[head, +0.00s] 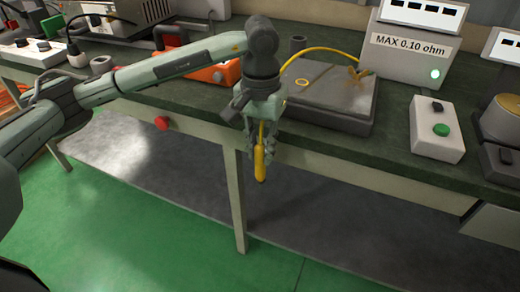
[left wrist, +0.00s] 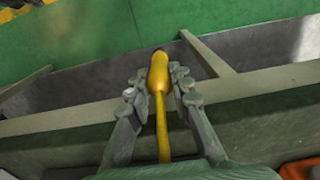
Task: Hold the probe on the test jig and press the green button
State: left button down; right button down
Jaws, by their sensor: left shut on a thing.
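My left gripper (head: 261,148) is shut on the yellow probe (head: 260,167), which hangs tip down in front of the bench's front edge. The probe (left wrist: 158,72) and the gripper's fingers (left wrist: 160,88) on both sides of it also show in the left wrist view. The test jig (head: 330,100), a grey plate, lies on the bench just right of the gripper. The green button (head: 441,130) sits on a white box right of the jig. My right gripper is not in view.
A meter labelled "MAX 0.10 ohm" (head: 410,55) with a lit green lamp stands behind the jig. An orange device (head: 212,73) lies behind my left arm. A red knob (head: 162,123) is on the bench front. Green floor (head: 150,215) is open before the bench.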

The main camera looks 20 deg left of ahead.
pick_arm(q)
jog(key=w+d+r+m, duration=0.1)
jog(key=d+r+m, duration=0.15)
jog(key=r, duration=0.65)
jog(key=w+d+r+m, duration=0.1)
jog(key=d+r+m, duration=0.15)
jog(key=r, duration=0.55)
jog(key=w+d+r+n, duration=0.3)
jog(key=w+r+n, duration=0.1)
jog(key=w+r, duration=0.55)
jog(key=w+a+r+n, duration=0.2)
jog(key=w+a+n, duration=0.1)
jog(key=w+a, duration=0.2)
notch_tip(320, 180, down, 6)
jog(key=shift+w+d+r, duration=0.1)
jog(key=shift+w+r, duration=0.05)
jog(key=shift+r, duration=0.05)
jog(key=shift+f, duration=0.85)
dwell(1.5)
